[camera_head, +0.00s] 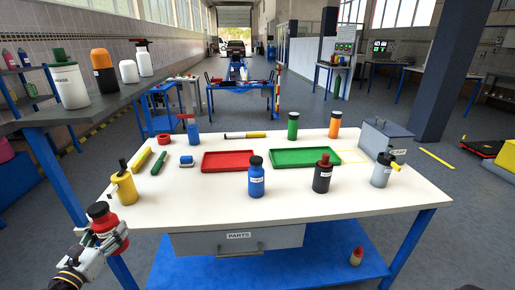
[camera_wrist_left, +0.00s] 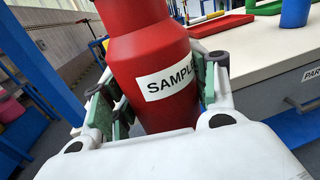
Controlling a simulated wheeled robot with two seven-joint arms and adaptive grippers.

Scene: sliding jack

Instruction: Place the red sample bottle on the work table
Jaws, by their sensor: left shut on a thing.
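The red sample bottle (camera_head: 106,226) has a black cap and a white label. My left gripper (camera_head: 110,238) is shut around the bottle's body, with a finger on each side. It holds the bottle slightly tilted, off the front left corner of the white work table (camera_head: 215,207), not over the top. The table top also shows in the left wrist view (camera_wrist_left: 255,45). My right gripper is not in view.
A yellow can (camera_head: 124,188) stands near the table's left edge. A blue bottle (camera_head: 256,180), a dark bottle (camera_head: 322,177) and a grey can (camera_head: 381,173) stand along the front half. Red (camera_head: 204,167) and green (camera_head: 275,163) trays lie behind. The table's front left is clear.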

